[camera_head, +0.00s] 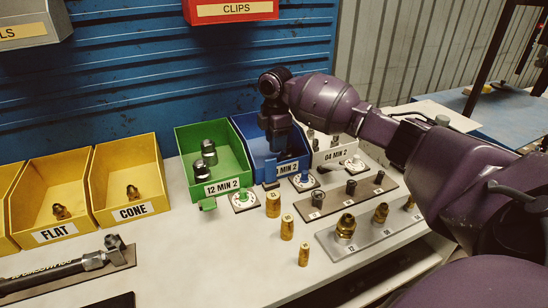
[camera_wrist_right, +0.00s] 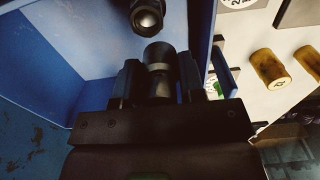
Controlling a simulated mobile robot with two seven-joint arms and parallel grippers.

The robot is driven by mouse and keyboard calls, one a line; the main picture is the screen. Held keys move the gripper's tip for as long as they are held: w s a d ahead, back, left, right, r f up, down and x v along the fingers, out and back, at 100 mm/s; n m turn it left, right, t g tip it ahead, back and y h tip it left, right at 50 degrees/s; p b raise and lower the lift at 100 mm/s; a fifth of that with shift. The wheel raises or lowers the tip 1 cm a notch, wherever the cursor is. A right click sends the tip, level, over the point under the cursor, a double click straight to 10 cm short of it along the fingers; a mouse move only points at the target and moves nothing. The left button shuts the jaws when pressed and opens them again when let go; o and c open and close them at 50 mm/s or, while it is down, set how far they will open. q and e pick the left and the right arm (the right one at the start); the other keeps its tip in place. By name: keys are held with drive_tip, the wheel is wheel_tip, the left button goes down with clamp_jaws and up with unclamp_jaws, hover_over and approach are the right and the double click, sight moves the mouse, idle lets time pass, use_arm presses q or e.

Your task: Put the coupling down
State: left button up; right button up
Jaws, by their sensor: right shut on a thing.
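My right gripper (camera_head: 279,148) reaches down into the blue bin (camera_head: 245,128), whose label is partly hidden and ends in "MIN 2". In the right wrist view the right gripper (camera_wrist_right: 160,85) is shut on a dark, silver-banded coupling (camera_wrist_right: 158,58). The coupling is inside or just above the bin; whether it touches the floor cannot be told. A second coupling (camera_wrist_right: 147,15) sits close to it in the bin. In the head view the arm and bin front hide the held coupling. My left gripper is not in view.
Yellow bins marked FLAT (camera_head: 55,235) and CONE (camera_head: 132,211) stand further left. Brass pieces (camera_head: 287,228) and a fitting plate (camera_head: 365,236) stand in front. A hose (camera_head: 50,272) lies front left.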

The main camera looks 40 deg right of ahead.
drive_tip(key=shift+f, duration=0.7)
wheel_tip(320, 180, down, 4)
drive_tip(key=shift+f+b, duration=0.2)
drive_tip(key=shift+b, duration=0.25)
drive_tip(key=shift+r, duration=0.1)
drive_tip(key=shift+f, duration=0.2)
drive_tip(key=o, duration=1)
drive_tip(key=shift+r, duration=0.15)
